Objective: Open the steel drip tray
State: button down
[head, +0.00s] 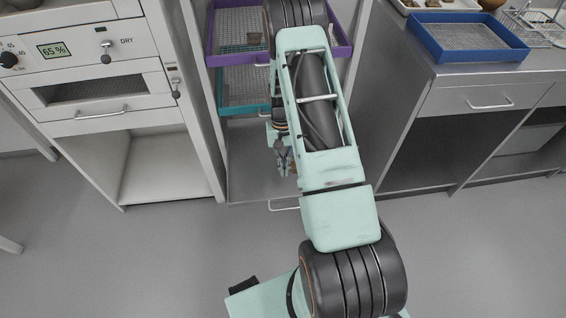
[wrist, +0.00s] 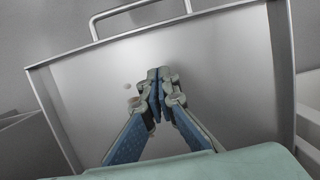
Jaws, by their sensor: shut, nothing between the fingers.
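The steel drip tray (head: 245,180) is the grey, shallow tray low in the rack, below a teal tray. Its bar handle (head: 283,205) sticks out at the front, partly hidden by my arm. In the wrist view the tray's bare floor (wrist: 220,80) fills the middle, with a thin raised rim and the handle (wrist: 135,8) beyond the front edge. My gripper (head: 284,172) is shut and empty, pointing down over the tray floor. In the wrist view the fingertips (wrist: 158,73) meet behind the front rim, apart from the handle. How far the tray is drawn out is hard to tell.
Above it are a teal mesh tray (head: 240,85) and a purple mesh tray (head: 240,30). A drying cabinet (head: 125,90) stands left. A steel bench (head: 470,98) with a blue tray (head: 460,58) stands right. The floor in front (head: 150,250) is clear.

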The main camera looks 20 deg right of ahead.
aim_at(286, 195)
jog(key=x, duration=0.4)
jog(key=shift+s+f+b, duration=0.1)
jog(key=shift+f+b, duration=0.05)
jog(key=shift+b, duration=0.15)
jog(key=shift+s+a, duration=0.3)
jog(key=shift+s, duration=0.65)
jog(key=shift+s+a, duration=0.25)
jog(key=shift+s, duration=0.65)
jog(key=shift+s, duration=0.1)
jog(key=s, duration=0.1)
jog(key=s+a, duration=0.1)
jog(key=s, duration=0.1)
jog(key=s+p, duration=0.1)
jog(key=s, duration=0.1)
jog(key=shift+a, duration=0.25)
jog(key=v, duration=1.2)
jog(key=shift+w, duration=0.1)
